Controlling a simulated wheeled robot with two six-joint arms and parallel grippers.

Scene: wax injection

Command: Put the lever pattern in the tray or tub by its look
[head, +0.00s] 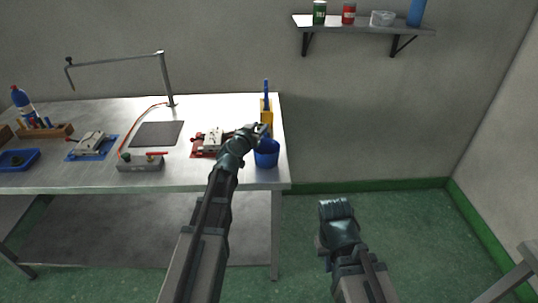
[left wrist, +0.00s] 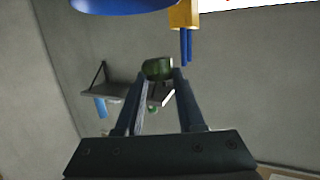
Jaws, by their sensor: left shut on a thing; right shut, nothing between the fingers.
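My left gripper (head: 260,129) is over the right end of the bench, close to the blue tub (head: 266,158). In the left wrist view its fingers (left wrist: 158,75) are shut on a dark green piece, the lever pattern (left wrist: 157,68); its details are too dark to tell. I cannot make the piece out in the head view. The tub's blue rim also shows at the top of the left wrist view (left wrist: 120,5). A blue tray (head: 32,155) with something dark in it lies at the bench's left edge. My right gripper (head: 337,207) is shut and empty, off the bench over the green floor.
A yellow holder (head: 266,115) with a blue tool stands just behind the tub. Metal clamps sit on a red plate (head: 203,153) and a blue plate (head: 75,155). A grey box (head: 140,164) and a dark mat (head: 157,134) lie between. A shelf (head: 365,28) hangs behind.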

